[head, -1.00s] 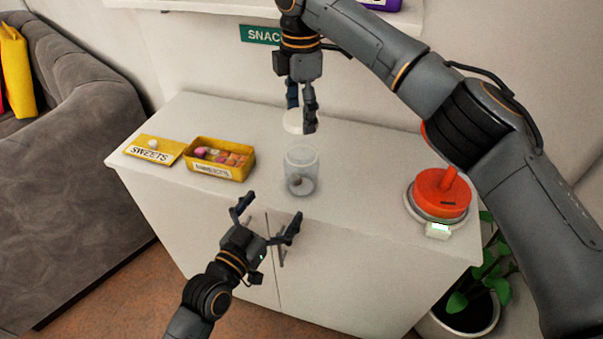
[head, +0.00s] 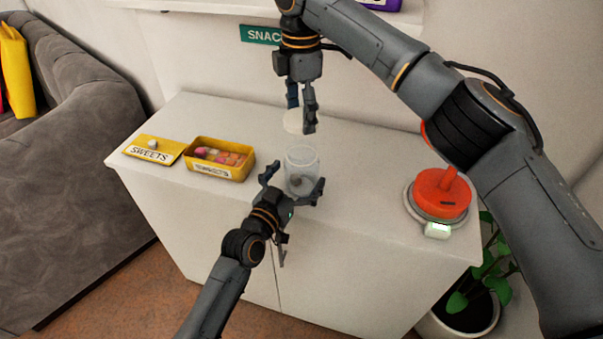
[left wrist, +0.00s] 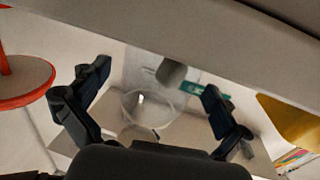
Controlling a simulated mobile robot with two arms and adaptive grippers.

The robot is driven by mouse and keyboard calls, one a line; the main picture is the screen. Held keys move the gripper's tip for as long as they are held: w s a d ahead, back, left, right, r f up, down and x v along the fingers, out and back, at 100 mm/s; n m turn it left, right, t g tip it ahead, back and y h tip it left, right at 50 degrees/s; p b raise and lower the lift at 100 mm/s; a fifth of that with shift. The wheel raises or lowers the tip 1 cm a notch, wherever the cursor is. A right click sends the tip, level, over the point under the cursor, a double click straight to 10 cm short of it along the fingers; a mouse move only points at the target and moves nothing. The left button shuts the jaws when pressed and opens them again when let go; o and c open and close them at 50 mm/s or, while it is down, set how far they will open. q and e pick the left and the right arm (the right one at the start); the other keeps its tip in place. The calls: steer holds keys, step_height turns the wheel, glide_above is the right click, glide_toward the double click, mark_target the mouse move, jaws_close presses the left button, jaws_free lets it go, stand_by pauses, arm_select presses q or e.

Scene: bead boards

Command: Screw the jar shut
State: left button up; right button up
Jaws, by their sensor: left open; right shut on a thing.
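The clear jar (head: 302,160) stands upright and open near the front edge of the white cabinet top, with something small and dark inside at the bottom. My left gripper (head: 293,180) is open at the front of the jar, one finger to each side of it. In the left wrist view the jar (left wrist: 150,108) shows between the two spread fingers. My right gripper (head: 301,110) points down behind the jar, shut on the white lid (head: 295,124), which is off the jar. The lid's far side blends with the cabinet top.
A red-topped device (head: 442,190) stands at the right. The cabinet top (head: 360,180) between jar and device is clear.

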arm_select(q)
steer(key=shift+w+d, duration=0.3)
steer(key=shift+w, duration=0.2)
steer(key=c, duration=1.8)
steer(key=shift+o, duration=0.2)
arm_select(e)
glide_above(301, 141)
steer(key=s, duration=0.3)
steer(key=shift+w+f, duration=0.1)
steer(key=shift+f, duration=2.35)
steer(key=shift+f, duration=0.1)
steer(key=shift+f, duration=0.8)
steer(key=shift+f, duration=0.55)
